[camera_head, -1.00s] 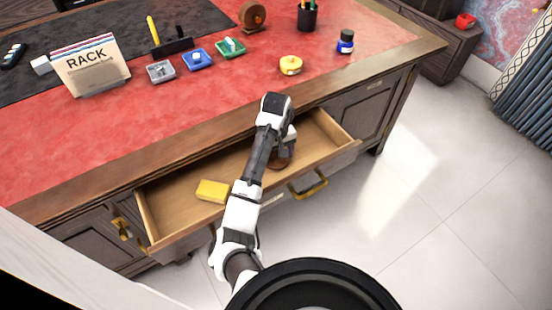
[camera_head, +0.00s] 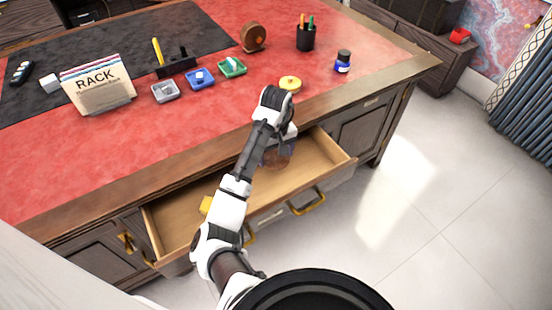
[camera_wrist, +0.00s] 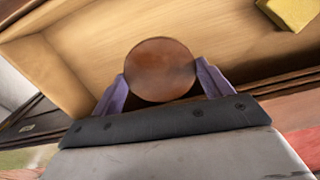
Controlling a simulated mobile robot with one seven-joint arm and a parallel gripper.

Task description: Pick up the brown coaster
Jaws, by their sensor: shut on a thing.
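The brown coaster (camera_wrist: 160,70) is a round, flat disc held between the two purple-grey fingers of my gripper (camera_wrist: 164,82) in the wrist view. The fingers touch its left and right edges. In the head view the coaster (camera_head: 276,156) shows partly below my gripper (camera_head: 277,140), over the right part of the open drawer (camera_head: 300,182). It appears raised above the drawer floor. My arm hides part of the drawer.
A yellow block (camera_head: 206,205) lies in the drawer, partly behind my arm. The red desk top (camera_head: 120,170) above carries a rack (camera_head: 98,88), small trays (camera_head: 200,79), a yellow round item (camera_head: 290,83), an ink bottle (camera_head: 343,62) and a pen cup (camera_head: 306,38).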

